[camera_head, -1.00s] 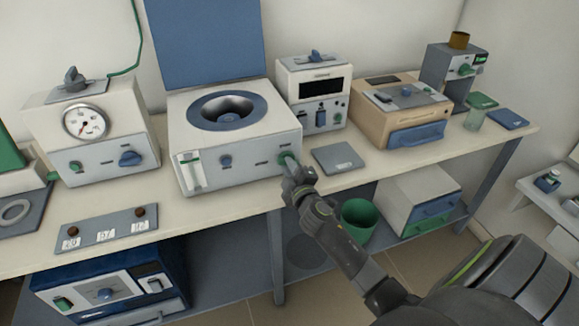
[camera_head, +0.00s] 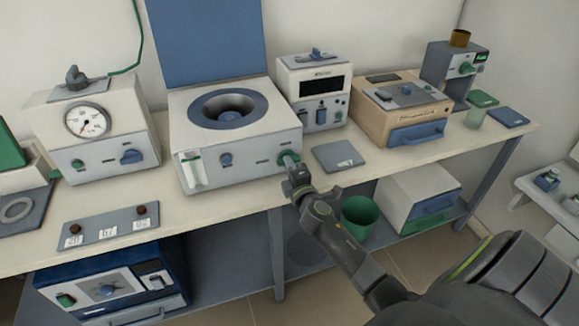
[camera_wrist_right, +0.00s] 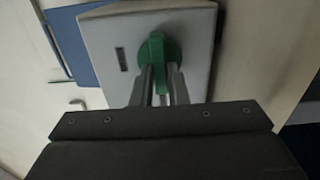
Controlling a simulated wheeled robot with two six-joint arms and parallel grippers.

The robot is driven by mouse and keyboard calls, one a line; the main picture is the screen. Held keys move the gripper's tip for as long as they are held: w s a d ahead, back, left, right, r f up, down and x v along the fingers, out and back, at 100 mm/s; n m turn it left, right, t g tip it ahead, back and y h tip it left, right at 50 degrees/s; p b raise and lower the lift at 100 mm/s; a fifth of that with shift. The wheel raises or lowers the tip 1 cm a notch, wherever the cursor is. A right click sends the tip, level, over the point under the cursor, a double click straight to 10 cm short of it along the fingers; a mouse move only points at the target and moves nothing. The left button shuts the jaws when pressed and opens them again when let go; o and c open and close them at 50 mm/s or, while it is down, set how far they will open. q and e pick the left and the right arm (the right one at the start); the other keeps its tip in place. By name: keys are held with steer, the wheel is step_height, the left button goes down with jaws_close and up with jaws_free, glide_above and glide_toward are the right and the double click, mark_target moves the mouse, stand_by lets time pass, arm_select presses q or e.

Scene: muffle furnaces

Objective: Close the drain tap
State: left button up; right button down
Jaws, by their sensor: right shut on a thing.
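The drain tap is a green knob with a bar handle (camera_head: 288,157) at the right of the front of a white device with an open blue lid (camera_head: 240,175). In the right wrist view the green tap (camera_wrist_right: 156,48) stands out from the pale front panel, its bar roughly upright in the picture. My right gripper (camera_head: 291,166) is at the tap from the front. Its two grey fingers (camera_wrist_right: 162,86) are shut on the tap's bar, one on each side. The fingers hide part of the bar. My left gripper is not in view.
A grey flat plate (camera_head: 338,157) lies on the bench right of the device. A white box with a dial (camera_head: 88,121) stands left and a tan box (camera_head: 402,112) right. A green bin (camera_head: 359,217) is below the bench.

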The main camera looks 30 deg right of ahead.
steer(key=shift+f, duration=0.1)
steer(key=c, duration=1.4)
jaws_free()
steer(key=shift+c, duration=0.2)
steer(key=v, duration=1.7)
steer(key=shift+s+a+b, duration=0.2)
steer(key=shift+b, duration=0.25)
steer(key=s+f+m+g, duration=0.3)
steer(key=f, duration=0.8)
steer(key=s+f+m+g+y, duration=0.1)
steer(key=s+f+m+g, duration=0.2)
steer(key=f, duration=0.8)
steer(key=s+f+m+g, duration=0.2)
steer(key=s+f+g, duration=0.15)
steer(key=f, duration=0.75)
steer(key=s+f+m+g, duration=0.2)
steer(key=s+f, duration=0.3)
steer(key=s, duration=0.3)
steer(key=s+a+f+m+g+y, duration=0.1)
steer(key=s+f+m+g, duration=0.1)
steer(key=s+f, duration=0.3)
steer(key=s+a+f+m+g+y, duration=0.1)
steer(key=s+f+m+g, duration=0.2)
steer(key=s, duration=1)
step_height(320, 180, down, 3)
steer(key=shift+s+a+r+m, duration=0.1)
steer(key=shift+s+a+m, duration=0.15)
steer(key=shift+m, duration=0.25)
